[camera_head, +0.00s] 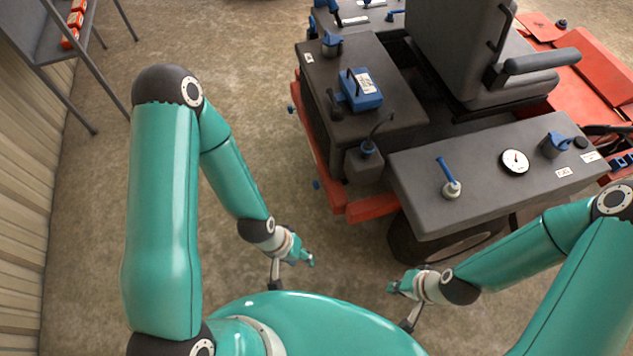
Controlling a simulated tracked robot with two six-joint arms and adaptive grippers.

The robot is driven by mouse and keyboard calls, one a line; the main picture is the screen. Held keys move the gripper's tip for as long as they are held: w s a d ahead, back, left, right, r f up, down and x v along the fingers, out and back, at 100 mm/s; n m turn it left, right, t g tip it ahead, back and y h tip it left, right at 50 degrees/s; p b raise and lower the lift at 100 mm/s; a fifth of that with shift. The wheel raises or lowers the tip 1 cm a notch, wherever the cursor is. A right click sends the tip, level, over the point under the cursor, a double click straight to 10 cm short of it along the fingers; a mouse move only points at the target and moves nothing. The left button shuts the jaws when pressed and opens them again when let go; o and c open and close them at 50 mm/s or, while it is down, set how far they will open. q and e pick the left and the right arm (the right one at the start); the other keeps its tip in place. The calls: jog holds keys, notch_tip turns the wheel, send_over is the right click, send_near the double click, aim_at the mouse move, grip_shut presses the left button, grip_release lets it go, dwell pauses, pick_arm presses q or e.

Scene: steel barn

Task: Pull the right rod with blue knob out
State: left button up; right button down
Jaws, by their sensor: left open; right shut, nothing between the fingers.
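Two small blue knobs show at the left side of the red-framed machine: one farther away (290,109) and one nearer and further right (316,185). Both stand out from the red frame; their rods are too small to make out. My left gripper (310,258) is open and empty, over the floor on the near side of the nearer knob, clearly apart from it. My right gripper (393,287) is shut with nothing in it, further right and nearer to me, in front of the machine's wheel. Neither gripper touches the machine.
The machine carries a dark box with a blue valve block (361,90), a grey panel (425,185) with a blue-handled lever (447,172) and a gauge (514,161), and a seat (463,50). A metal shelf (45,45) stands far left. The floor left of the machine is clear.

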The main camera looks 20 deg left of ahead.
pick_arm(q)
jog(key=o, duration=0.3)
jog(key=shift+o, duration=0.6)
jog(key=w+a+f+n+g+b, duration=0.1)
jog(key=a+f+n+b, duration=0.1)
jog(key=f+b, duration=0.3)
jog(key=w+a+f+n+b, duration=0.2)
jog(key=f+n+b, duration=0.2)
jog(key=f, duration=0.6)
jog(key=shift+w+g+h+b, duration=0.2)
jog(key=shift+g+h+b, duration=0.15)
jog(key=shift+b, duration=0.5)
jog(key=n+t+h+b, duration=1.05)
jog(key=n+b, duration=0.65)
jog(key=b, duration=0.9)
send_near(314, 185)
jog(key=shift+t, duration=0.3)
jog(key=x, duration=0.3)
jog(key=f+b+x, duration=0.1)
jog(key=x, duration=0.2)
jog(key=f+b+x, duration=0.1)
jog(key=x, duration=0.3)
jog(key=shift+w, duration=0.25)
jog(key=shift+a, duration=0.1)
grip_shut()
